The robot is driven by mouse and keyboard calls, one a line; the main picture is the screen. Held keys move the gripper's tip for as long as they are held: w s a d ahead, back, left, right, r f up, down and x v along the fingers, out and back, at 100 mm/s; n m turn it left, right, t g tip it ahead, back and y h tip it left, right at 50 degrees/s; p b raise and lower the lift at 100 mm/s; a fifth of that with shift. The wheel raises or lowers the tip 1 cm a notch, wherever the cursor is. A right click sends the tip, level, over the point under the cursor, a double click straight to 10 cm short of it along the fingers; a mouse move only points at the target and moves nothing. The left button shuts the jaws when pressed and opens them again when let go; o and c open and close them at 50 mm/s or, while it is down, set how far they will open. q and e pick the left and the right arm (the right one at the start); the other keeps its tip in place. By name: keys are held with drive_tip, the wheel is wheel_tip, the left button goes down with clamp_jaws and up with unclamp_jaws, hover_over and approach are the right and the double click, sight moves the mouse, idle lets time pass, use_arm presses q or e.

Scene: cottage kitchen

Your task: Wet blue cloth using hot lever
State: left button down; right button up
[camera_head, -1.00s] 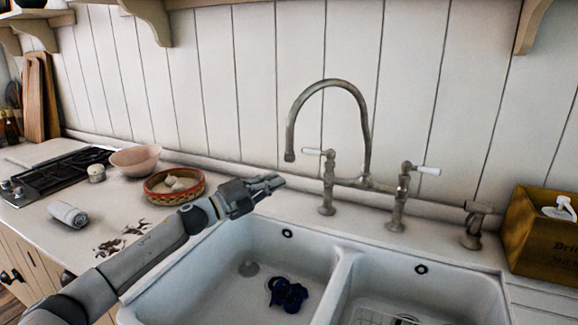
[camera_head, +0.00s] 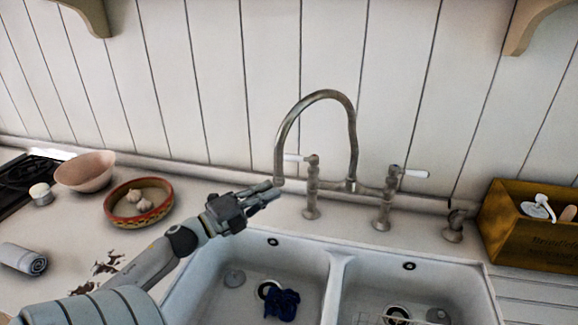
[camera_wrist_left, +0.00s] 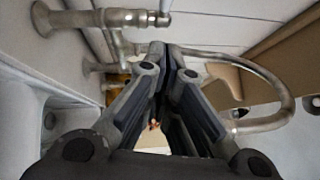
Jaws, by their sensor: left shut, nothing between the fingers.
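The blue cloth (camera_head: 282,303) lies crumpled in the left basin of the white double sink (camera_head: 337,258), beside its drain. The bridge faucet (camera_head: 352,135) stands behind the sink, with a high curved spout over it. One lever with a white handle (camera_head: 293,158) is on the left and another (camera_head: 416,174) on the right; I cannot read which is hot. My left gripper (camera_head: 272,191) is shut and empty, above the back edge of the left basin, just below and left of the left lever. The left wrist view shows its closed fingers (camera_wrist_left: 168,50) near the faucet pipes. My right gripper is not in view.
A wooden box (camera_head: 530,228) with a dispenser stands at right. A short side tap (camera_head: 455,225) stands near it.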

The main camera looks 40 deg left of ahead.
sight(298, 159)
use_arm(q)
drive_tip(key=w+a+r+p, duration=0.1)
drive_tip(key=w+p, duration=0.1)
drive_tip(key=w, duration=0.7)
drive_tip(key=shift+a+r, duration=0.2)
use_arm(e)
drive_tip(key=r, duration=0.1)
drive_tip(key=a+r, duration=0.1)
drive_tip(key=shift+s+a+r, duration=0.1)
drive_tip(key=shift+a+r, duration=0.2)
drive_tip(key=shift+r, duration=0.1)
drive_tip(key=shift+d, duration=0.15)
use_arm(q)
drive_tip(key=shift+a, duration=0.1)
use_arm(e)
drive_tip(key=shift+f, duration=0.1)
use_arm(q)
drive_tip(key=shift+w+a+r, duration=0.2)
drive_tip(key=shift+w+a, duration=0.05)
drive_tip(key=shift+a, duration=0.1)
drive_tip(key=shift+r, duration=0.1)
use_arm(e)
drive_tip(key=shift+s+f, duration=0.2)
